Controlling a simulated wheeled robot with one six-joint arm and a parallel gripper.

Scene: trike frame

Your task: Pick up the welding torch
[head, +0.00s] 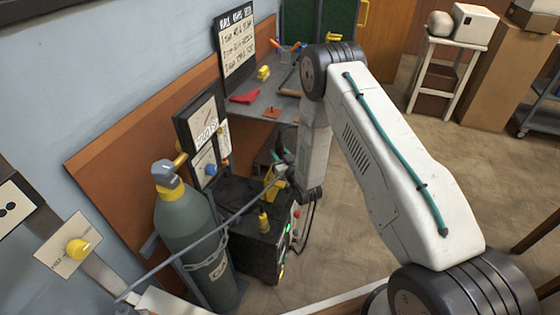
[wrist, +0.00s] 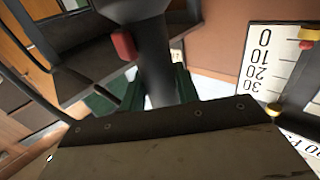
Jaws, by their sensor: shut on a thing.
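The welding torch (wrist: 152,65) shows in the wrist view as a dark handle with a red trigger, upright in the picture at top centre. My gripper (wrist: 145,95), with green fingers, is shut on this handle. A black cable curves down the left of that view. In the head view my gripper (head: 283,170) is at the end of my white arm, above the dark welding machine (head: 252,238) and near its rear. The torch is small and mostly hidden by the arm there, so I cannot tell its outline. The torch tip is not clear in either view.
A green gas cylinder (head: 190,228) stands left of the machine, with a gauge panel (head: 203,125) behind. A thin grey rod (head: 185,256) slants across them. The workbench (head: 262,107) holds a red cloth (head: 244,97) and tools. Floor right of my arm is mostly clear.

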